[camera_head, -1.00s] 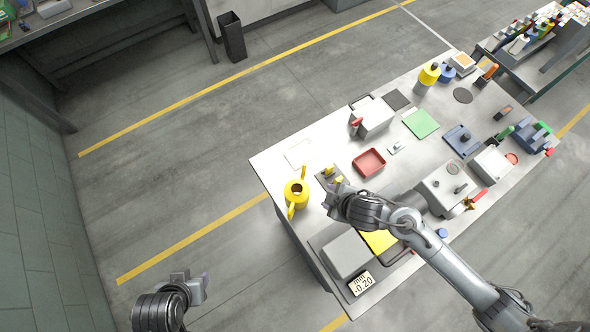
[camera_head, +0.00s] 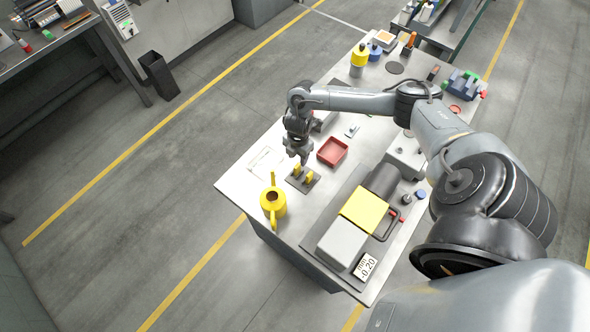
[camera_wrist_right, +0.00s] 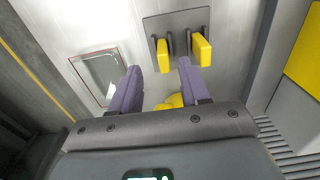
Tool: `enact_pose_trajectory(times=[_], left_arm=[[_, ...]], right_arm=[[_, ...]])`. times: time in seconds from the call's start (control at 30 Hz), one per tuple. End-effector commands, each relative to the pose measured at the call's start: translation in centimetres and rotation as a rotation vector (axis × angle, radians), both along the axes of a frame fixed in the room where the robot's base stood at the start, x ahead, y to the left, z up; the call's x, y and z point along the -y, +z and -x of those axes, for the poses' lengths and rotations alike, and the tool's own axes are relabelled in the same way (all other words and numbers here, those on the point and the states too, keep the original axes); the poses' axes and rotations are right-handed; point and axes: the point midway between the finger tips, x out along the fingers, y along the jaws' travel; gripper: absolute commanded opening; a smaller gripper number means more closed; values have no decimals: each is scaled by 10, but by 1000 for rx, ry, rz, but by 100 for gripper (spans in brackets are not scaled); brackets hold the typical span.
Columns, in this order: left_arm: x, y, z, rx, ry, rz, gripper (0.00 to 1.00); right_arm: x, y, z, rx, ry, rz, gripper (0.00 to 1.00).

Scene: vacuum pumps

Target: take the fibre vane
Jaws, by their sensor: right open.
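My right gripper (camera_head: 299,157) is open and empty above the table, just behind a small dark rack (camera_head: 311,184) bearing two yellow blocks. In the right wrist view its purple fingers (camera_wrist_right: 160,68) are apart, and the rack (camera_wrist_right: 178,21) lies beyond them. One yellow block (camera_wrist_right: 202,50) is near the right fingertip, the other (camera_wrist_right: 162,56) between the fingertips in the picture. Thin dark upright pieces stand beside the blocks. I cannot tell for sure which piece is the fibre vane. My left gripper is not in view.
A yellow can (camera_head: 272,203) stands left of the rack. A pale framed rectangle (camera_head: 262,164) lies at the table's left edge, and a red tray (camera_head: 332,152) to the right. My right arm hides part of the table.

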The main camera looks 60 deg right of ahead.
Motion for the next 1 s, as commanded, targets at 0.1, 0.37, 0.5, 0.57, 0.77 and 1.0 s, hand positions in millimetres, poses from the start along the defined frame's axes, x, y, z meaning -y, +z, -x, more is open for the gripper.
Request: enact_pose_trajectory(times=[0.1,0.37,0.5,0.57,0.77,1.0], left_arm=[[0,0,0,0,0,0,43],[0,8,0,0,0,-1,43],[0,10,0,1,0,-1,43],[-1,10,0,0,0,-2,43],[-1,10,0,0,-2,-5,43],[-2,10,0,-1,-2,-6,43]], right_arm=[[0,-7,0,1,-1,1,46],[-7,-26,3,0,-1,0,46],[-10,-46,4,0,-2,0,46],[-10,-52,3,1,-1,0,46],[-9,-60,3,3,1,2,46],[-9,-60,3,3,1,2,35]])
